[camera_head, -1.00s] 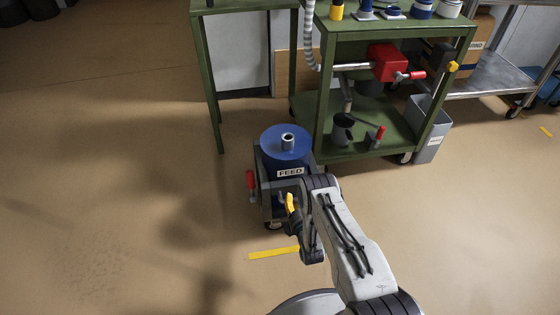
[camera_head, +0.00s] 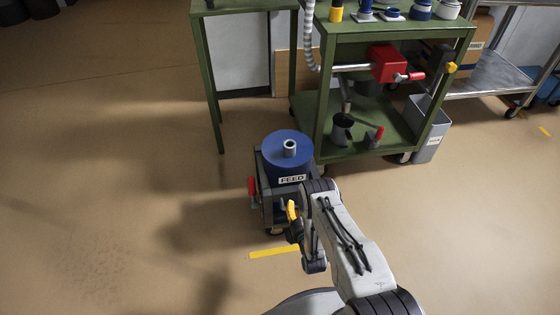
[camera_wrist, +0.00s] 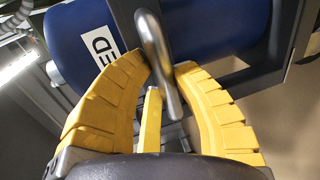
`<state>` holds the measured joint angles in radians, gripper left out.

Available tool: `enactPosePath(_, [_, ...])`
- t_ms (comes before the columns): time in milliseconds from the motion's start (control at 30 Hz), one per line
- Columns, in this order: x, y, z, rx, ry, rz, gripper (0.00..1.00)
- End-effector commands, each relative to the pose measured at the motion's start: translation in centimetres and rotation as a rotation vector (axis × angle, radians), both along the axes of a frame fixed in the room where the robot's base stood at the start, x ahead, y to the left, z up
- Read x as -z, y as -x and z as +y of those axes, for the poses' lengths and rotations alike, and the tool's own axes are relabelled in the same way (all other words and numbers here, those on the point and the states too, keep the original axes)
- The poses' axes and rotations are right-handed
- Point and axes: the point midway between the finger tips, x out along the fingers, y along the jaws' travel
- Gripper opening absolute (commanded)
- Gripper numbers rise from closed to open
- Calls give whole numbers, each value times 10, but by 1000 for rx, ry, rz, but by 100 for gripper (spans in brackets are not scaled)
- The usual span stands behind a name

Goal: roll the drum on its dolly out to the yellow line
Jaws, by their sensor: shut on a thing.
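The blue drum (camera_head: 289,147) with the FEED label stands upright in its grey dolly (camera_head: 262,182), in front of the green cart. The yellow line (camera_head: 273,252) is a short strip on the floor, just nearer to me than the dolly's front caster. My gripper (camera_head: 292,210) is at the dolly's near side. In the wrist view its yellow fingers (camera_wrist: 160,68) are closed around a grey metal loop handle (camera_wrist: 152,38), with the drum (camera_wrist: 205,25) behind it. The dolly's far casters are hidden.
The green cart (camera_head: 437,110) with a red-handled device stands behind and right of the drum. A green table leg (camera_head: 212,110) is behind left. A grey bin (camera_head: 432,140) is beside the cart. The floor left and in front is clear.

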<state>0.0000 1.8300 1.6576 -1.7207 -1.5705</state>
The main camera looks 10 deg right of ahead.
Motion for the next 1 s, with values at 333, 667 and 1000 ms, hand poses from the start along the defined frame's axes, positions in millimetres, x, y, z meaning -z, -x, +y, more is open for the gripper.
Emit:
enactPosePath(333, [2,13,0,0,0,7,0])
enactPosePath(667, [2,23,0,0,0,7,0])
enactPosePath(1000, [2,33,0,0,0,8,0])
